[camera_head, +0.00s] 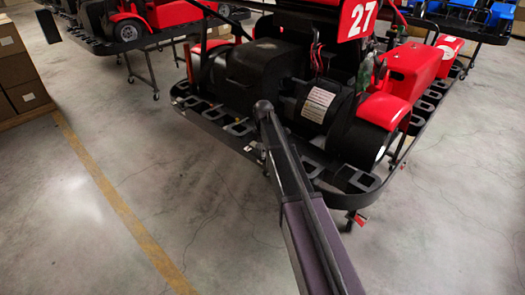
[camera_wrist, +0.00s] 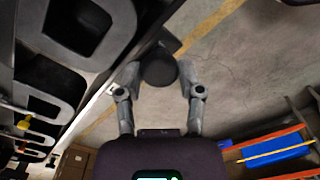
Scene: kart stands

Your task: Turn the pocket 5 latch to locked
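The kart stand's black edge tray (camera_head: 225,125) has several pockets and carries the red kart numbered 27. In the wrist view my gripper (camera_wrist: 159,70) has its two fingers apart, one on each side of a dark round knob (camera_wrist: 158,68). A narrow dark piece extends from the knob toward the upper right. The knob could be the latch, but no label shows which pocket it belongs to. Whether the finger pads touch it is unclear.
Pocket openings (camera_wrist: 88,25) lie at the left of the wrist view, with a small yellow piece (camera_wrist: 22,124) below them. Cardboard boxes (camera_head: 22,75) stand at far left. Another red kart (camera_head: 140,18) is behind. The grey floor beside a yellow line (camera_head: 130,215) is clear.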

